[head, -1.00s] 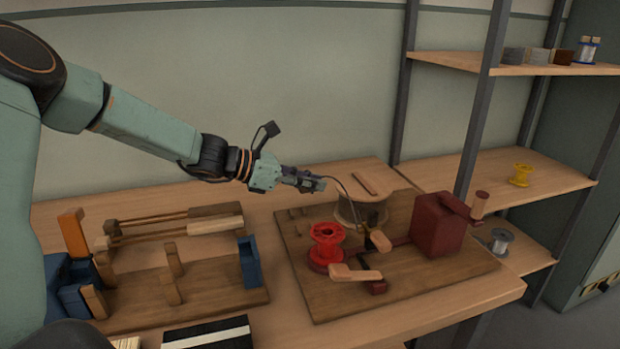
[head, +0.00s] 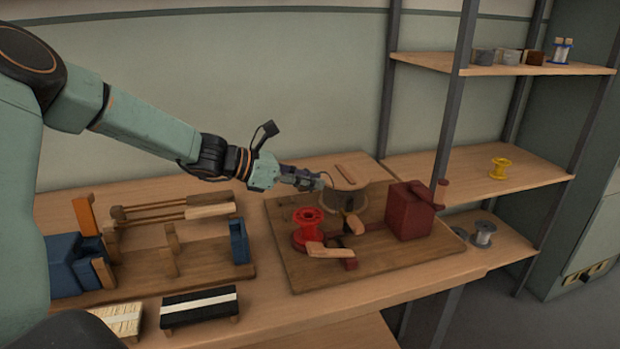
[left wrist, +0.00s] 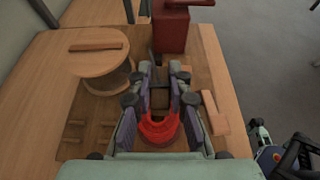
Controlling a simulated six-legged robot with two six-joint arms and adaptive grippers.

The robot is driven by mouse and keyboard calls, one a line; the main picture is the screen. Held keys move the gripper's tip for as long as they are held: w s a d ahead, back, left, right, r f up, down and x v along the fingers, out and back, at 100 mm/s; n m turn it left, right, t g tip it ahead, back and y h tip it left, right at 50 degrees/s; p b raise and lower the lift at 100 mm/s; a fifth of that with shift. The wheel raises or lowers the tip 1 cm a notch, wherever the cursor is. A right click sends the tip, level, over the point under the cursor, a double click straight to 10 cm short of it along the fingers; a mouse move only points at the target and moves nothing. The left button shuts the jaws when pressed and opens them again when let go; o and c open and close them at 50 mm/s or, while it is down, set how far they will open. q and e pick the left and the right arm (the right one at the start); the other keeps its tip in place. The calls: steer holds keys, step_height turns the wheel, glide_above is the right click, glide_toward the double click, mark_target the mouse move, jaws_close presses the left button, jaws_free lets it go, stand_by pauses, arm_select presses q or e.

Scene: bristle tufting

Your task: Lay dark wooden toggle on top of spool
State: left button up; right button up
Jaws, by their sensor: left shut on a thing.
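My left gripper (head: 312,182) is shut just left of the pale wooden spool (head: 357,201), beside its top disc. In the left wrist view the gripper (left wrist: 159,90) closes on a small dark brown piece (left wrist: 159,99), which looks like the dark wooden toggle; the fingers hide most of it. The wooden spool (left wrist: 103,66) stands upright at upper left there, with a brown bar (left wrist: 95,45) lying flat on its top. That bar also shows in the head view (head: 347,172). A thin wire shows near the fingertips.
A red spool (head: 308,226) stands in front of the gripper on the wooden board (head: 300,278). A dark red block (head: 408,212) stands at the board's right. A wooden fixture (head: 205,285) with blue parts is left. Shelves (head: 478,182) with a yellow spool (head: 500,168) stand right.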

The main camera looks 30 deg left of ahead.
arm_select(q)
steer(key=shift+a+f+b, duration=0.2)
steer(key=shift+f+b, duration=0.15)
steer(key=shift+f, duration=0.25)
steer(key=shift+w+a+f+b, duration=0.1)
steer(key=shift+w+f+b, duration=0.15)
steer(key=shift+f+b, duration=0.45)
steer(key=shift+s+f+b, duration=0.15)
steer(key=shift+f+b, duration=0.6)
steer(key=shift+f, duration=0.2)
steer(key=shift+f+b, duration=0.35)
steer(key=shift+f, duration=0.1)
